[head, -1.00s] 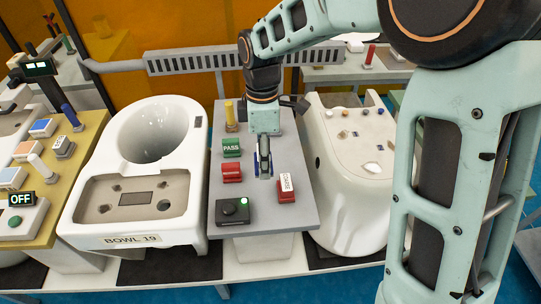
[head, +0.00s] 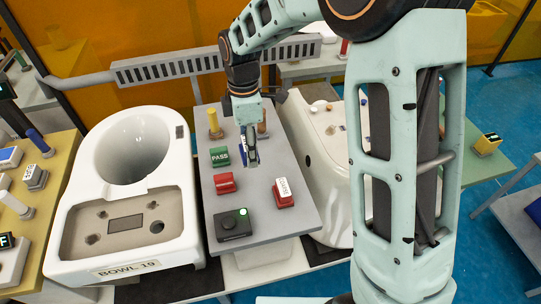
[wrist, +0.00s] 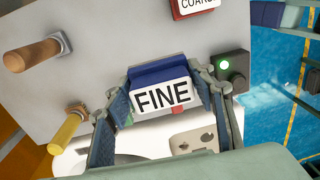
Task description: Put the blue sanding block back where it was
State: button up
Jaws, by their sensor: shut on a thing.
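The blue sanding block (wrist: 160,75), with a white label reading FINE, is between the fingers of my gripper (wrist: 165,105) in the wrist view. My gripper is shut on it and holds it over the grey table (wrist: 100,25); the gap to the table is hard to judge. In the head view my gripper (head: 251,158) points down over the table, just right of the green PASS stamp (head: 220,157). Only a sliver of the block shows there, the rest being hidden by the fingers.
A red block labelled COARSE (head: 284,192) sits at right on the table, a red stamp (head: 225,183) at left. A black box with a green light (head: 234,224) is at the front. Yellow (head: 214,123) and brown handles stand behind. BOWL 19 (head: 75,225) is left.

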jog(key=p, duration=0.1)
send_over(271, 164)
jog(key=f, duration=0.6)
jog(key=shift+s+a, duration=0.3)
jog(key=shift+a, duration=0.05)
jog(key=shift+w+d+f, duration=0.4)
jog(key=shift+f, duration=1.85)
jog(key=shift+f, duration=0.1)
jog(key=o, duration=0.7)
jog(key=shift+f, duration=0.1)
jog(key=o, duration=0.5)
